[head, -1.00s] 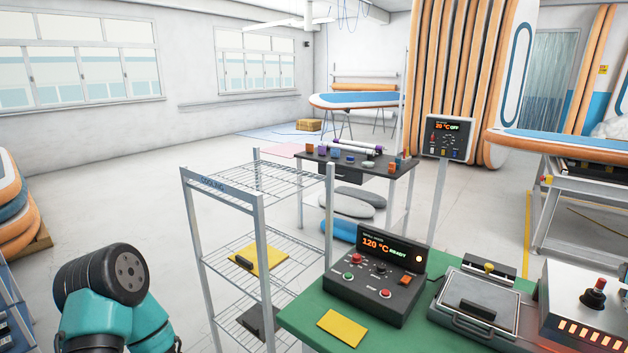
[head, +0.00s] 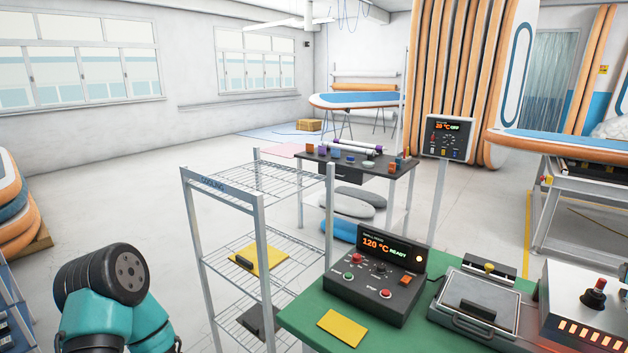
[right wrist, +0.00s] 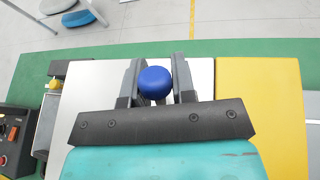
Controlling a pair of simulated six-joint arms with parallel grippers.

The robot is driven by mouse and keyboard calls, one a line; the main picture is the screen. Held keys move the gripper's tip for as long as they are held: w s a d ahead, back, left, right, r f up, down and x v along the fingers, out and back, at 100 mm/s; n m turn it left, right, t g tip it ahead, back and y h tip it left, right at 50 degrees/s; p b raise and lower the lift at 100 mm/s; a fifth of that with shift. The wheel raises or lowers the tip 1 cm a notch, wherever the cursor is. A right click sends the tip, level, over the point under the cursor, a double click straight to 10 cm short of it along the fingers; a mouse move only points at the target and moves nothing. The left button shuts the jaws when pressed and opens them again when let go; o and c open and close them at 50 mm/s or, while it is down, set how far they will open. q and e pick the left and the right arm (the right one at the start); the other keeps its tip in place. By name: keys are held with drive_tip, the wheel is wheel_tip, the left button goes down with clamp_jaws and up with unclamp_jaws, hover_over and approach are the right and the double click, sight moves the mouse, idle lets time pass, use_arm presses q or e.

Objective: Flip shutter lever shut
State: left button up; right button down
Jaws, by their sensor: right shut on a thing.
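A round blue knob (right wrist: 155,82) sits between the two dark fingers of my right gripper (right wrist: 157,85) in the right wrist view. The fingers are shut on it from both sides. A pale metal surface (right wrist: 95,85) lies below and around the knob. Whatever stem the knob has is hidden beneath it and by the gripper. In the head view, a metal box with glowing orange slots (head: 565,310) carries a red knob (head: 599,286); I cannot tell whether it belongs with the blue knob. Neither gripper shows in the head view.
A control panel reading 120 °C READY (head: 372,288) and a flat press (head: 474,303) stand on the green bench (head: 300,322). A yellow sheet (head: 342,328) lies in front of the panel. A wire rack (head: 262,204) stands to the left. A yellow surface (right wrist: 260,110) borders the pale metal.

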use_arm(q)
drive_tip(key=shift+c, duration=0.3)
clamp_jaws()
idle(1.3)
